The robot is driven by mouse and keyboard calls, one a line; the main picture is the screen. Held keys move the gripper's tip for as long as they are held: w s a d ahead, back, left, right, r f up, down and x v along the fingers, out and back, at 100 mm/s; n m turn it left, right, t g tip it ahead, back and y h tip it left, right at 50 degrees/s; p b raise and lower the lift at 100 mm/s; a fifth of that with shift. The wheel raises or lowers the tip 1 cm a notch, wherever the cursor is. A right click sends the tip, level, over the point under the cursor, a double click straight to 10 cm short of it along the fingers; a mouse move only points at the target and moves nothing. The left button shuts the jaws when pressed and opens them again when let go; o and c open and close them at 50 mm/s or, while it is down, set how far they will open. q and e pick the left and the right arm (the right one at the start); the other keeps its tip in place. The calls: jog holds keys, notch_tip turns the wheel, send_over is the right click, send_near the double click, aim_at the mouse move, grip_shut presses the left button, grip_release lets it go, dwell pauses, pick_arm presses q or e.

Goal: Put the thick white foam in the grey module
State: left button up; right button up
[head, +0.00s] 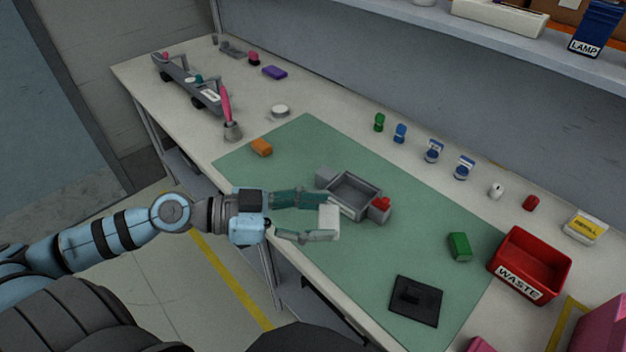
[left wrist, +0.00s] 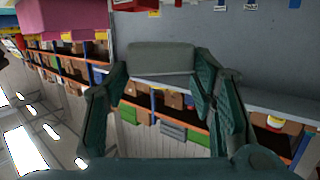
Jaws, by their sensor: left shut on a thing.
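The thick white foam (head: 329,220) is a pale block held between the fingertips of my left gripper (head: 332,217). It also shows as a pale grey block in the left wrist view (left wrist: 160,59), between the fingers (left wrist: 165,75). The grey module (head: 352,193) is an open box on the green mat, with a red part (head: 380,205) at its right end. The foam is at the module's near side in the head view, outside its cavity; its height above the mat is hard to tell. My right gripper is not in view.
The green mat (head: 310,135) also bears an orange block (head: 261,147), a green block (head: 459,246) and a black plate (head: 416,300). A red waste bin (head: 529,264) stands at the right. Several small coloured parts line the back. The mat around the module is mostly clear.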

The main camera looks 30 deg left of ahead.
pick_arm(q)
jog(key=w+a+r+n+t+y+p, duration=0.2)
jog(key=w+r+p, duration=0.2)
jog(key=w+r, duration=0.1)
jog(key=r+n+t+y+p, duration=0.2)
jog(key=p, duration=0.1)
send_over(314, 222)
jog(key=shift+n, duration=0.3)
notch_tip(314, 222, down, 21)
jog(key=b, duration=0.8)
jog(key=shift+r+b, duration=0.1)
jog(key=shift+b, duration=0.3)
jog(key=o, duration=0.7)
jog(key=shift+o, duration=0.2)
